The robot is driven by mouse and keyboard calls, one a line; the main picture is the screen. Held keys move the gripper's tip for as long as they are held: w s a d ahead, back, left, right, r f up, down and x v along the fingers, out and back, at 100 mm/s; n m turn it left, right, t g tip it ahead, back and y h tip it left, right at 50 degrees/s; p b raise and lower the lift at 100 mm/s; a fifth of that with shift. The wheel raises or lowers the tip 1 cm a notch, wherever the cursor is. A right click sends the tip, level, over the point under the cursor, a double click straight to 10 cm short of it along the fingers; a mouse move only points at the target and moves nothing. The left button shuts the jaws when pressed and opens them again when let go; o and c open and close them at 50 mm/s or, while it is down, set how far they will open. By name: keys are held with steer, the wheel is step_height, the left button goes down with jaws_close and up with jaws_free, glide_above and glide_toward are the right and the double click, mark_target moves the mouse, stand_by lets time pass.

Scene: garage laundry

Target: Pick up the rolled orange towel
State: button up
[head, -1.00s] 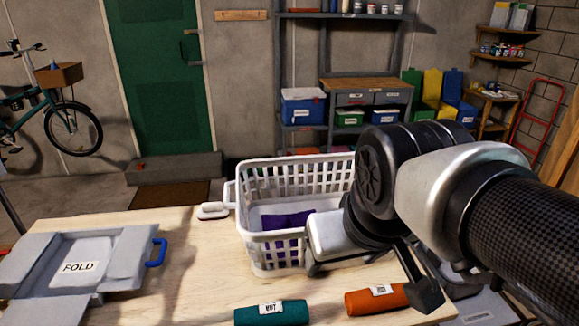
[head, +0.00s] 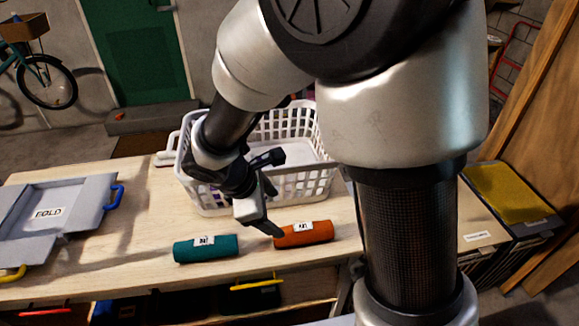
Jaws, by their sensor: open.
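The rolled orange towel (head: 312,234) lies on the wooden table near its front edge, with a white label on top. My gripper (head: 272,195) is open and empty, above the table behind and left of the orange towel. One finger reaches down close to the towel's left end; I cannot tell whether it touches. The other finger points toward the basket. Part of my arm hangs over the scene from above.
A rolled teal towel (head: 190,249) lies just left of the orange one. A white laundry basket (head: 318,182) stands close behind the gripper, with something purple inside. A grey folding board (head: 80,190) marked FOLD lies at the left. Bare tabletop (head: 140,222) shows between.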

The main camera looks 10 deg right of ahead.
mark_target(295, 230)
steer(key=b+x, duration=0.2)
steer(key=x, duration=1.5)
steer(key=shift+d+f, duration=0.15)
steer(key=shift+f, duration=0.15)
steer(key=shift+c, duration=0.4)
steer(key=c, duration=1.2)
steer(key=shift+r, duration=0.1)
